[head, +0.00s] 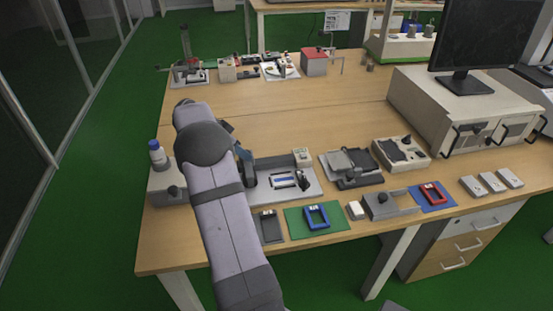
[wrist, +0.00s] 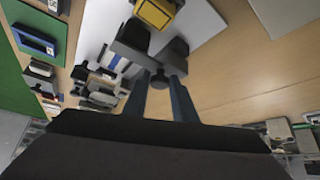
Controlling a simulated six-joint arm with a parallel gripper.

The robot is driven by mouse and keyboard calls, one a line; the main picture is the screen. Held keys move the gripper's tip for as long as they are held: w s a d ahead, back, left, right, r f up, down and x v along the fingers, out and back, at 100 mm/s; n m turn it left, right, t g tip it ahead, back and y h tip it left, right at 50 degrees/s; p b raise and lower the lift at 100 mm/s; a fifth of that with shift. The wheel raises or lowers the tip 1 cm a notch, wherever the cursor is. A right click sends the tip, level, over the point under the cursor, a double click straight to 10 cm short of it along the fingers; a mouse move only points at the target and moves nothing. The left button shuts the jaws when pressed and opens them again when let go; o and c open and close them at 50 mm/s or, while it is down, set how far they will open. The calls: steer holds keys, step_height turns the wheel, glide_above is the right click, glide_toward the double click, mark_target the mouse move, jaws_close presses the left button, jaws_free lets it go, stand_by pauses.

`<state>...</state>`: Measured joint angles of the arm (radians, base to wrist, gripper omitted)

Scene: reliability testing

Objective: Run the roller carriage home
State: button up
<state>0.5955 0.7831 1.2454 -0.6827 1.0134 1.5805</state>
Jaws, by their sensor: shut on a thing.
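The roller fixture's pale base plate (head: 270,195) lies on the bench right of my forearm in the head view, with a blue-and-white strip (head: 284,181) on it and a dark upright part (head: 303,179) at its right. In the wrist view, my gripper (wrist: 160,80) has its two fingers closed about a dark round bar of the roller carriage (wrist: 160,82). Dark carriage blocks (wrist: 130,46) stand just beyond the fingers, over the white plate (wrist: 205,22). In the head view my arm hides most of the carriage and the gripper's grasp.
A blue frame on a green mat (head: 297,231) and a grey tray (head: 270,228) lie in front. A dark stacked fixture (head: 351,165) stands right of the plate.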

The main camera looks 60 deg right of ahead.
steer(key=shift+w+a+b, duration=0.2)
steer(key=shift+w+b, duration=0.05)
steer(key=shift+b, duration=0.05)
stand_by(0.5)
steer(key=o, duration=0.6)
steer(key=shift+c, duration=0.2)
step_height(320, 180, up, 5)
steer(key=p, duration=0.2)
steer(key=shift+s+p, duration=0.1)
steer(key=shift+p, duration=0.3)
